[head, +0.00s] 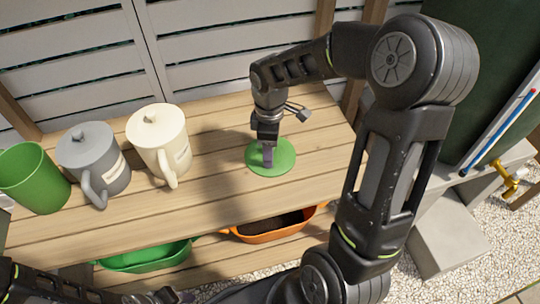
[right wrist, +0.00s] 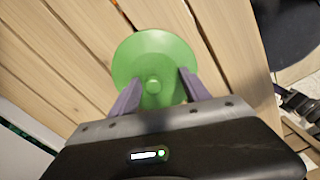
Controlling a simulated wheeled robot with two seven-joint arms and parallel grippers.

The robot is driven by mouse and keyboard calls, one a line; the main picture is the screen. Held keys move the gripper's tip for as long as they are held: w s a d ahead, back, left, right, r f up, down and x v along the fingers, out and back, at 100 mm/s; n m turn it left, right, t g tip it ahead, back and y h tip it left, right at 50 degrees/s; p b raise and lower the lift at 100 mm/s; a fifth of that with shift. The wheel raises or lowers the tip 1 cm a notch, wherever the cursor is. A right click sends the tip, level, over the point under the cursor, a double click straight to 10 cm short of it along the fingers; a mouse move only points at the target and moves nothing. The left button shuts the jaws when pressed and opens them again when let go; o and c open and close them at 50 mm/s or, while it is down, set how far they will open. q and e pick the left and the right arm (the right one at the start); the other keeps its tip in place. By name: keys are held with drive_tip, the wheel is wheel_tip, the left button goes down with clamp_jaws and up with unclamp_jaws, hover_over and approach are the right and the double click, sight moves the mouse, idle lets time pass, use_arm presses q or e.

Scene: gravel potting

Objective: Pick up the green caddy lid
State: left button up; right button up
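The green caddy lid (head: 285,160) is a round disc lying on the wooden bench, right of the cream caddy. My right gripper (head: 268,160) points down over it. In the right wrist view the lid (right wrist: 152,50) shows its small round knob (right wrist: 153,86) between the two fingers of my right gripper (right wrist: 158,88). The fingers are apart, with a gap on each side of the knob. Whether the fingertips touch the lid cannot be told. My left arm shows at the bottom left of the head view; its gripper's state is unclear there.
On the bench's left stand an open green caddy (head: 33,180), a lidded grey caddy (head: 95,160) and a lidded cream caddy (head: 158,142). A green tub (head: 145,258) and an orange tub (head: 270,232) of dark soil sit on the lower shelf. Slatted wall behind.

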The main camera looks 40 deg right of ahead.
drive_tip(key=shift+s+f, duration=0.1)
drive_tip(key=shift+f, duration=0.1)
drive_tip(key=c, duration=0.9)
clamp_jaws()
drive_tip(key=shift+s, duration=0.1)
